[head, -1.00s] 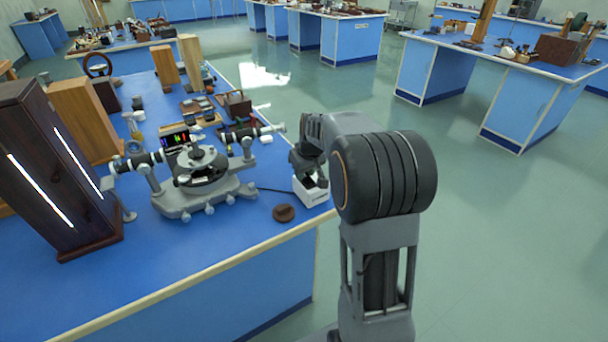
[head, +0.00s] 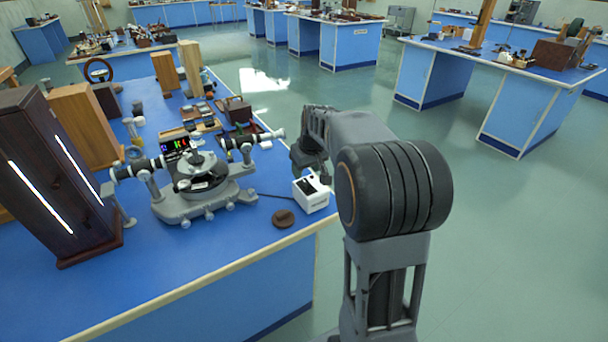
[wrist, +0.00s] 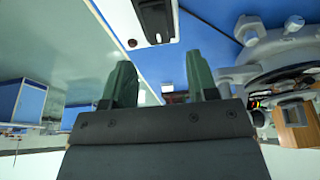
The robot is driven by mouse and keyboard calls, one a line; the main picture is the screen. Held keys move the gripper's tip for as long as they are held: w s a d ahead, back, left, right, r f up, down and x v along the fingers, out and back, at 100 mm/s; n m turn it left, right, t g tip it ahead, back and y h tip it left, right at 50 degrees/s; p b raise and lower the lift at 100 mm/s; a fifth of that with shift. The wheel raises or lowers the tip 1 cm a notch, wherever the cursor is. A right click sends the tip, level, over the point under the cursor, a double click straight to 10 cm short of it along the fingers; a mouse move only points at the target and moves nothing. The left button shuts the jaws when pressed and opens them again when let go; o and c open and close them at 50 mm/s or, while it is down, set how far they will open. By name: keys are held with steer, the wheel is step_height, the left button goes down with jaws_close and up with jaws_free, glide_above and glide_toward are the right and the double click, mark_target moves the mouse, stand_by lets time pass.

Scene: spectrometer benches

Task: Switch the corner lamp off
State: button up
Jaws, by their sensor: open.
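A white switch box (head: 316,201) with a dark rocker on its top stands at the front right corner of the blue bench, with a cable running left. In the wrist view the white box (wrist: 128,12) shows at the top edge with its dark rocker. A tall dark wooden lamp housing (head: 60,185) stands at the left with two bright, glowing slits. I cannot tell which lamp the box feeds. My gripper (wrist: 160,62) is open and empty, its two green fingers apart. In the head view my gripper (head: 310,165) is just above and behind the box, partly hidden by my arm.
A grey spectrometer (head: 195,190) stands left of the box, with a small lit display (head: 175,144) behind it. A brown round disc (head: 283,218) lies near the bench's front edge. Wooden blocks and small instruments crowd the back. The floor to the right is clear.

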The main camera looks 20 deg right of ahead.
mark_target(311, 190)
steer(key=v, duration=0.9)
steer(key=shift+r+p, duration=0.2)
steer(key=shift+p, duration=0.2)
steer(key=s+a+p, duration=0.4)
steer(key=s+a, duration=0.1)
steer(key=s, duration=0.4)
steer(key=s+a+f+m+p, duration=0.1)
steer(key=s+a+p, duration=0.3)
steer(key=s, duration=0.6)
steer(key=shift+a+f, duration=0.15)
steer(key=shift+a, duration=0.85)
